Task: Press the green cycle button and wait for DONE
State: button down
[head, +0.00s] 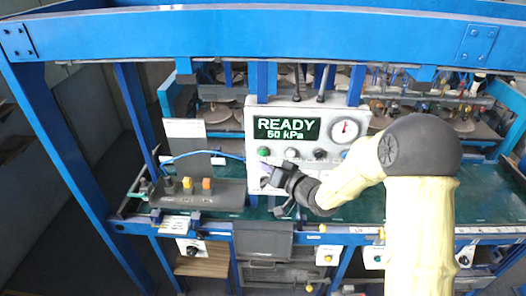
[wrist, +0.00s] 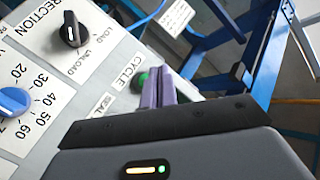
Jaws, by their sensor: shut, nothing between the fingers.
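The green cycle button (head: 264,151) is on the pale control panel (head: 251,128), below the left part of the display. The display (head: 287,128) reads READY and 50 kPa. In the wrist view the green button (wrist: 140,84) shows beside the CYCLE label, partly hidden by my fingers. My gripper (wrist: 158,74) is shut and empty, its purple fingertips together right by the button. I cannot tell whether they touch it. In the head view my gripper (head: 266,168) is in front of the panel, just below the button.
The panel also carries a pressure gauge (head: 345,130), a black LOAD/UNLOAD knob (wrist: 72,30) and a blue dial (wrist: 13,101). Blue frame beams (head: 300,22) cross above and at the sides.

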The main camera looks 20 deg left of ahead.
aim_at(267, 159)
jog(key=shift+w+a, duration=0.25)
jog(key=shift+w, duration=0.9)
jog(key=shift+w, duration=0.1)
dwell(1.1)
jog(key=shift+w, duration=0.3)
jog(key=shift+w+a+p, duration=0.15)
jog(key=shift+w+p, duration=0.2)
jog(key=shift+w, duration=0.1)
dwell(0.8)
jog(key=shift+s, duration=0.15)
jog(key=shift+s+d+b, duration=0.2)
jog(key=shift+s+b, duration=0.15)
jog(key=shift+s, duration=0.35)
